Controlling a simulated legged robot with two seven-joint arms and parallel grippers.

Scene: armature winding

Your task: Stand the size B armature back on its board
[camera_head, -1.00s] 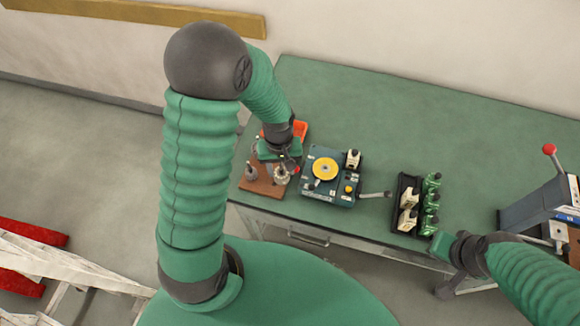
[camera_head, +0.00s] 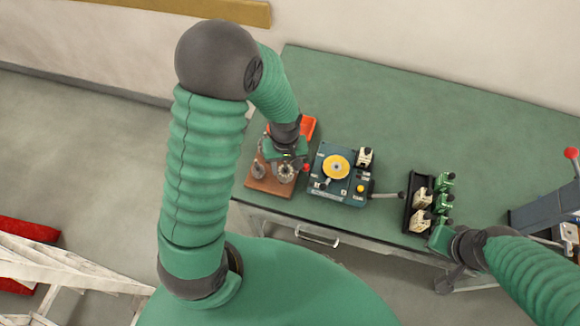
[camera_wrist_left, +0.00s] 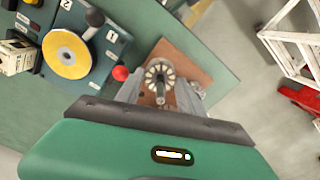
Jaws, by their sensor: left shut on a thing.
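My left gripper (camera_head: 286,163) is shut on an armature (camera_head: 286,174), which has a round slotted core and a shaft. In the left wrist view the armature (camera_wrist_left: 159,76) sits between the two grey fingers (camera_wrist_left: 160,96), its shaft end toward the camera. It is over the brown wooden board (camera_head: 264,186); I cannot tell if it touches the board. The board also shows in the left wrist view (camera_wrist_left: 196,66). A second grey part (camera_head: 260,167) shows at the board's left side, partly hidden by my arm. Size letters are not readable. My right gripper (camera_head: 441,238) is near the bench's front edge, its fingers unclear.
An orange bin (camera_head: 309,126) is behind. The back of the green bench is clear.

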